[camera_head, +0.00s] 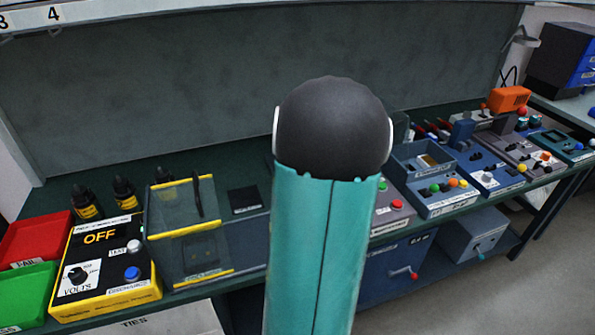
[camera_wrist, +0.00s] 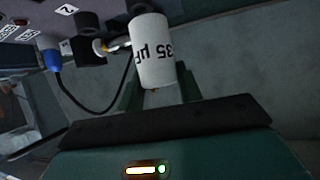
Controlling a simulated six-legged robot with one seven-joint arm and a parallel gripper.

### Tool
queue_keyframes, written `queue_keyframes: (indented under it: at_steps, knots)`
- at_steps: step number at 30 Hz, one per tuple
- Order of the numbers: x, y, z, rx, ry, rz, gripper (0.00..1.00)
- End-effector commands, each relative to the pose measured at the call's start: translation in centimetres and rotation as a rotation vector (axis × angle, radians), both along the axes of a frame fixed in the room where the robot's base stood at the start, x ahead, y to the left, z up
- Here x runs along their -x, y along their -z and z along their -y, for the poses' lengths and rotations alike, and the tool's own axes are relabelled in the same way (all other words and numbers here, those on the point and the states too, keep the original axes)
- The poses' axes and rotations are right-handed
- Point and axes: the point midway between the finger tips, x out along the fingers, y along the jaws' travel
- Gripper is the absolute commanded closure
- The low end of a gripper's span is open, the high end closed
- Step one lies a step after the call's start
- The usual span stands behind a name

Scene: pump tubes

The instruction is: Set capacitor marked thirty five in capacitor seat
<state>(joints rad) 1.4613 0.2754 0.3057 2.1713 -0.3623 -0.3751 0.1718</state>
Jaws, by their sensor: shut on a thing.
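A white capacitor (camera_wrist: 154,62) with black print "35 µF" shows in the wrist view, its lettering upside down. My gripper (camera_wrist: 157,88) is shut on it, with a dark green finger on each side. The far end of the capacitor points toward black round fittings (camera_wrist: 88,25) on a panel; I cannot tell whether it touches them. I cannot make out which part is the capacitor seat. In the head view my teal arm hides the gripper and the capacitor.
The wrist view shows a blue plug (camera_wrist: 50,58) with a black cable hanging left of the capacitor. In the head view the bench holds a yellow-edged tester (camera_head: 103,268), a clear guard box (camera_head: 190,232), red and green trays (camera_head: 28,290), and several control boxes (camera_head: 435,180) at right.

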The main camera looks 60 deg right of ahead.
Motion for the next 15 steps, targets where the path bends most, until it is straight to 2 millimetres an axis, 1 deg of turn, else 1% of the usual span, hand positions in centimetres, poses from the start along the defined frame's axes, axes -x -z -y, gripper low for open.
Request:
queue_keyframes:
  at_steps: [4, 13, 15]
  knots:
    - [-2.1, 1.1, -0.1, -0.004, -0.004, 0.001, 0.88]
    - [-8.8, 4.1, 0.3, -0.005, -0.004, 0.000, 0.88]
    - [-9.8, 5.5, 0.5, -0.007, -0.002, -0.002, 0.88]
